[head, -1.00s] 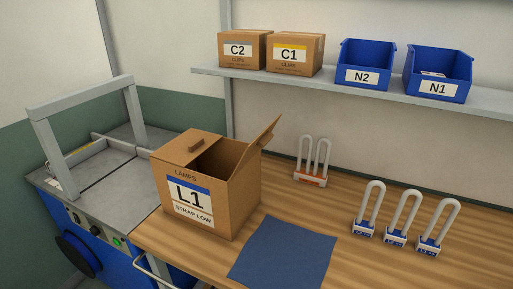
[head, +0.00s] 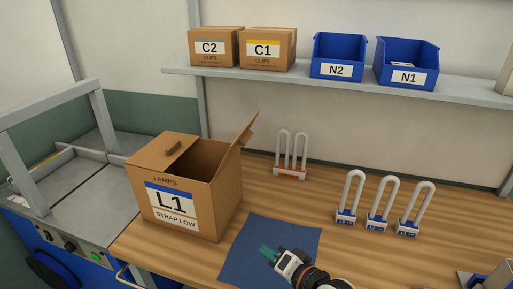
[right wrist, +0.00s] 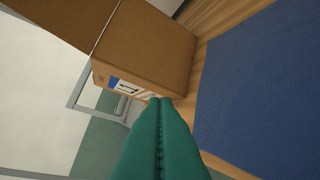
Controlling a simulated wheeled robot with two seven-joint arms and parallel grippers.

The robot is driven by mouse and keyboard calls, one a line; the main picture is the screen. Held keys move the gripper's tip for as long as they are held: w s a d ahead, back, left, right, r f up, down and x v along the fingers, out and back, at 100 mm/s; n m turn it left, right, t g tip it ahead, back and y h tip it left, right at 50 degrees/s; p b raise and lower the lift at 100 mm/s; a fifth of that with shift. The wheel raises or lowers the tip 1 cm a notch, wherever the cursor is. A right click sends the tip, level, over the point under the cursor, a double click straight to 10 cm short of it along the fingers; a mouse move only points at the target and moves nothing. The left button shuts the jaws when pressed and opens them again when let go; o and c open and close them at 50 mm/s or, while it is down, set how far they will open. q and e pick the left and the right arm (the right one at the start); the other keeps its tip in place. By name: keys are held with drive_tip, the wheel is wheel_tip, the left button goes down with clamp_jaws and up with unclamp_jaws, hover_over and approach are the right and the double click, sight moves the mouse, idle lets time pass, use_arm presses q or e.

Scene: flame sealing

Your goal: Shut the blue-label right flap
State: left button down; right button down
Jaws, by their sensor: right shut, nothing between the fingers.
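The cardboard box (head: 180,212) with the blue-striped L1 label (head: 170,203) stands on the wooden bench at left of centre. Its left flap (head: 165,150) lies shut over the top. Its right flap (head: 245,130) stands up, tilted outward, so the right part of the opening is dark and uncovered. My right gripper (head: 268,252) is over the blue mat, in front and to the right of the box, apart from it. In the right wrist view its green fingers (right wrist: 158,105) are together and empty, with the box (right wrist: 150,50) beyond. My left gripper is not in view.
A blue mat (head: 245,262) lies in front of the box. Several U-shaped lamps (head: 378,205) stand to the right, one with an orange base (head: 290,172) behind. A metal frame machine (head: 75,215) is at left. A shelf (head: 340,84) holds cartons and blue bins.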

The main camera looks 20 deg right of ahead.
drive_tip(key=w+d+r+m+t+h, duration=0.4)
drive_tip(key=w+d+r+m+t, duration=0.4)
drive_tip(key=r+m, duration=0.45)
drive_tip(key=w+a+r+p, duration=0.2)
drive_tip(key=w, duration=0.4)
drive_tip(key=w+a+r+p, duration=0.2)
drive_tip(key=w, duration=0.4)
drive_tip(key=shift+w+a+r+y+p, duration=0.25)
drive_tip(key=shift+a+y+p, duration=0.15)
drive_tip(key=shift+w+r, duration=0.1)
drive_tip(key=shift+w, duration=0.05)
